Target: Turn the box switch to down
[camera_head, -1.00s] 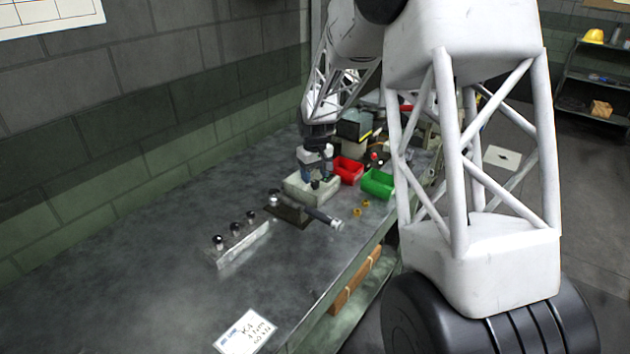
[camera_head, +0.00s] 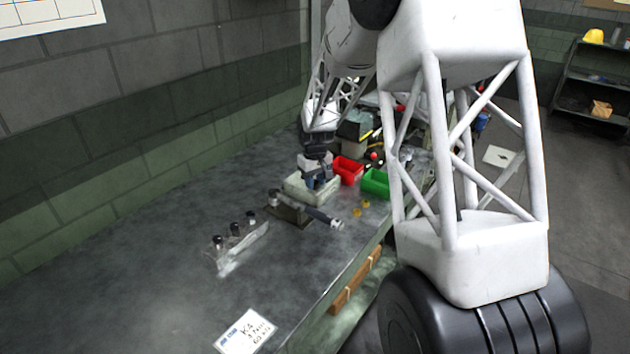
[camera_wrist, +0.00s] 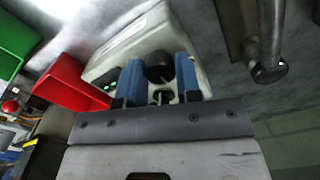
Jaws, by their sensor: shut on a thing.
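The switch box (camera_head: 296,190) is a pale grey box on the bench; in the wrist view its pale casing (camera_wrist: 108,62) fills the upper middle, with a small green-lit display. Its switch is a short lever with a round black knob (camera_wrist: 159,66). My gripper (camera_wrist: 160,80) has its blue fingers on both sides of the lever, shut on it, with the knob showing between and beyond the fingertips. In the head view my gripper (camera_head: 316,182) is over the box and hides the switch. I cannot tell whether the lever is up or down.
A red bin (camera_head: 348,171) and a green bin (camera_head: 376,183) stand just right of the box. A dark fixture with a metal bar (camera_head: 322,216) lies in front of it. A clear rack with black knobs (camera_head: 240,247) and a label card (camera_head: 245,331) are nearer. The left bench is clear.

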